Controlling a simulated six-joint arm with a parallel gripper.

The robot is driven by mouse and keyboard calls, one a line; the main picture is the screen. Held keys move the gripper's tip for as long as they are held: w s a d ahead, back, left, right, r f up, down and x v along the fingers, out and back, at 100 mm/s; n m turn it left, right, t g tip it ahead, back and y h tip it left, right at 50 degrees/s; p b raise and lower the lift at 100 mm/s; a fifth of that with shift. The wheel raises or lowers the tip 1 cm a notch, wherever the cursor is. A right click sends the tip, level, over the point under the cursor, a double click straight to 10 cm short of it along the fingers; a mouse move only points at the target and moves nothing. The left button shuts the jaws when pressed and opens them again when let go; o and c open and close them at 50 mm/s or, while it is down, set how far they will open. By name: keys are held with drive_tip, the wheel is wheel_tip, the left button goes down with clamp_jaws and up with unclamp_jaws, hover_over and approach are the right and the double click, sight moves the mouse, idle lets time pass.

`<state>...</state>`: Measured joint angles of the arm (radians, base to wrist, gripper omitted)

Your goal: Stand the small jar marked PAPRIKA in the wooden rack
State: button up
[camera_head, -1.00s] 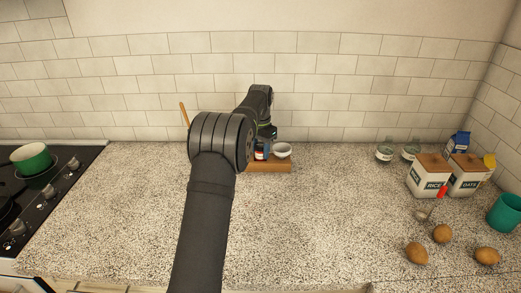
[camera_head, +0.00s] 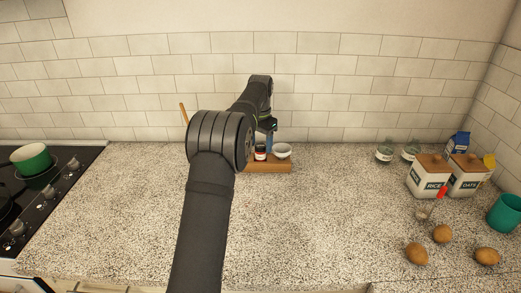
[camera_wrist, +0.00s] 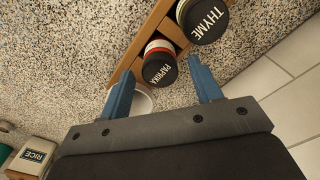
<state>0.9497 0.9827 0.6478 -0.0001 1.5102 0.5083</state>
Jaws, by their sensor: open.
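The PAPRIKA jar, with a black lid (camera_wrist: 160,66) and a red-and-white body, stands in a compartment of the wooden rack (camera_wrist: 152,24). In the head view a small jar (camera_head: 260,153), apparently the same one, stands upright at the rack (camera_head: 270,168). The THYME jar (camera_wrist: 206,20) is in the rack beside it. My gripper (camera_wrist: 161,68) is open and empty, its blue fingers apart on either side of the PAPRIKA lid in the wrist view. In the head view my gripper (camera_head: 269,136) is above the rack, clear of the jar. My arm hides the rack's left part.
A white bowl (camera_head: 283,150) is at the rack's right end. Two glass jars (camera_head: 384,154), RICE (camera_head: 428,177) and OATS canisters, a teal mug (camera_head: 505,213) and several potatoes (camera_head: 417,253) are at right. A green pot (camera_head: 31,158) is on the stove. The middle counter is clear.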

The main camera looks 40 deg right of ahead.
wheel_tip(320, 180, up, 9)
idle(0.3)
drive_tip(key=shift+f, duration=0.1)
wheel_tip(320, 180, down, 12)
drive_tip(key=shift+f, duration=0.25)
wheel_tip(320, 180, up, 3)
drive_tip(key=shift+f, duration=0.1)
drive_tip(key=shift+r, duration=0.55)
